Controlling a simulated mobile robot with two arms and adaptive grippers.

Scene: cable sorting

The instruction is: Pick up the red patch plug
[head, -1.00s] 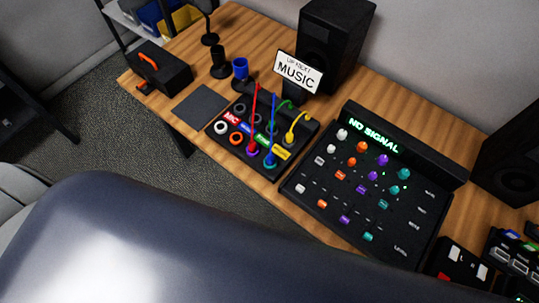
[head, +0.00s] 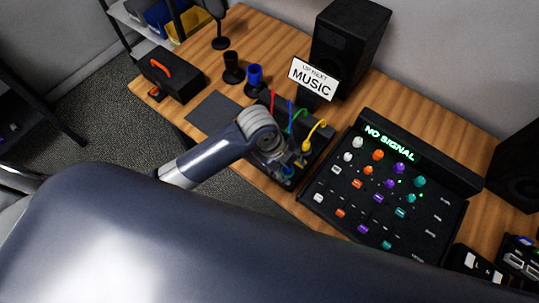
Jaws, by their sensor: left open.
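The black patch panel (head: 319,136) lies on the wooden desk, with a red, a blue, a green and a yellow cable. Only the upper part of the red cable (head: 272,100) shows; its red plug is hidden behind my left arm and gripper. The blue cable (head: 290,110), green cable (head: 298,113) and yellow cable (head: 316,128) rise beside it. My left gripper (head: 282,168) is over the front part of the panel, open and seen from above. I cannot tell whether it touches a plug. My right gripper is not in view.
A mixer (head: 370,200) with coloured knobs stands right of the panel. An "UP NEXT MUSIC" sign (head: 314,79) and a speaker (head: 349,45) stand behind.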

